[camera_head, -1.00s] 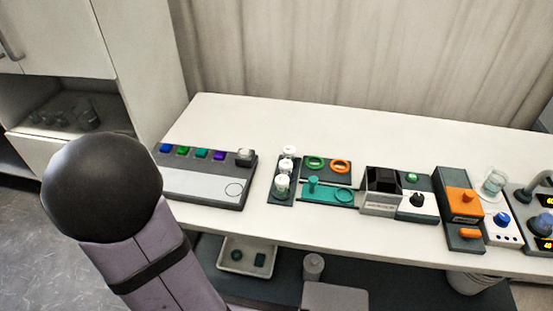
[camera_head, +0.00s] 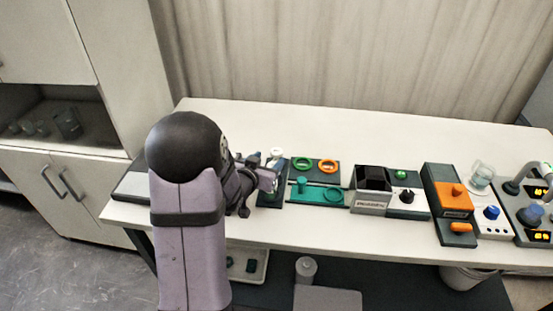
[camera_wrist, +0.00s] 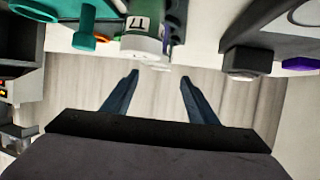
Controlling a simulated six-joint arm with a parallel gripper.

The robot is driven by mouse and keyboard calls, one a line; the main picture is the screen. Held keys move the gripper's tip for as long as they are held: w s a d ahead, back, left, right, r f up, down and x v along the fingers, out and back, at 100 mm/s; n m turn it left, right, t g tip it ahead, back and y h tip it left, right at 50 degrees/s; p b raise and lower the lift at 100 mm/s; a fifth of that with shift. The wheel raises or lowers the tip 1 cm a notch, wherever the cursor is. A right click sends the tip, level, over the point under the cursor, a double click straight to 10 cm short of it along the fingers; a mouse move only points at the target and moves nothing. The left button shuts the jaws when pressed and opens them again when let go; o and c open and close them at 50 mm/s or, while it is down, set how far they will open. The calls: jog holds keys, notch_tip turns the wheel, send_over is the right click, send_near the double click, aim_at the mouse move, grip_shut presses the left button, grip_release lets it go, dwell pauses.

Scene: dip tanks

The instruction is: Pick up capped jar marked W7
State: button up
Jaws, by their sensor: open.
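White-capped jars stand in a dark rack (camera_head: 270,200) left of centre on the bench; one white cap (camera_head: 277,152) shows at the back, and my arm hides most of the others. My gripper (camera_wrist: 159,77) is open and empty in the wrist view, its two dark fingers apart. A jar (camera_wrist: 146,40) with a dark-printed white label is just beyond the fingertips, slightly left of the middle between them. Only part of its marking shows, seemingly a 7, so I cannot confirm W7. In the head view my gripper (camera_head: 268,180) is beside the rack, at jar height.
A teal fixture (camera_head: 320,192) with an upright peg and green and orange rings (camera_head: 327,166) adjoin the rack on the right. A grey panel (camera_head: 130,182) with coloured buttons is mostly behind my arm.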

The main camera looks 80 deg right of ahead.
aim_at(277, 151)
jog(key=shift+p+x, duration=1.25)
jog(key=shift+x, duration=2.25)
jog(key=shift+w+d+r, duration=0.1)
jog(key=shift+w, duration=0.05)
jog(key=shift+c, duration=0.3)
jog(key=c, duration=1.1)
jog(key=shift+r, duration=0.1)
